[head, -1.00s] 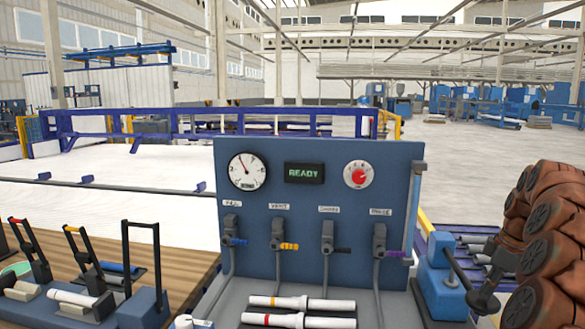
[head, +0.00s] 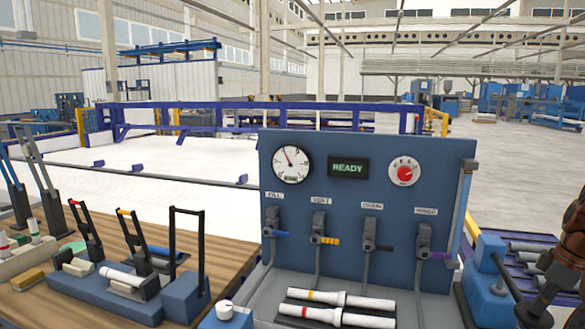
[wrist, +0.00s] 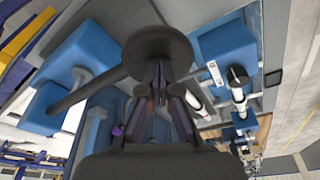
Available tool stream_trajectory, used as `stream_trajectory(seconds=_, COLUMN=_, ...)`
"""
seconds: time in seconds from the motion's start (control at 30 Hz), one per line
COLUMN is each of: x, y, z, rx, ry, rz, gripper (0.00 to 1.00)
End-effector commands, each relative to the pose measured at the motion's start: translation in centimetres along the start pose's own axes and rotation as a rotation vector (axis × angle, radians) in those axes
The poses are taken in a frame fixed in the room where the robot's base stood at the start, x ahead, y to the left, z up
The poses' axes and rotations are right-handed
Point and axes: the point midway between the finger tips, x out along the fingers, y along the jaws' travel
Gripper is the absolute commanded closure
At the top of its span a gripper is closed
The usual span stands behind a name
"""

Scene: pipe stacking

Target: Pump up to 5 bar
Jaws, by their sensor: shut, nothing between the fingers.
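The blue test panel (head: 345,190) carries a round white pressure gauge (head: 292,165). Its needle points up and slightly left; I cannot read its numbers. A display (head: 348,168) reads READY. The blue pump (head: 487,265) stands right of the panel, with a dark lever. In the wrist view the pump body (wrist: 48,108) is at left, and the lever's dark rod (wrist: 85,93) runs to a large round knob (wrist: 158,48). My gripper (wrist: 160,85) is shut and empty close to the knob; whether it touches is unclear.
A red dial (head: 404,172) and several valves with coloured handles (head: 277,230) are on the panel. White pipes (head: 340,299) lie before it. A wooden bench (head: 45,295) with clamps (head: 145,285) is at left. A pipe rack (head: 530,253) lies behind the pump.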

Motion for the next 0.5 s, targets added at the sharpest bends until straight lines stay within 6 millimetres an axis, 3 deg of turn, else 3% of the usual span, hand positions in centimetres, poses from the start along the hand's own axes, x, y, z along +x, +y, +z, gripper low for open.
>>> stream_trajectory(seconds=0.3, x=2.5, y=0.0, z=0.4, rx=0.000, ry=0.000, rz=-0.005, gripper=1.00)
stream_trajectory(seconds=0.5, x=2.4, y=0.1, z=0.4, rx=0.000, ry=0.000, rz=-0.002, gripper=1.00)
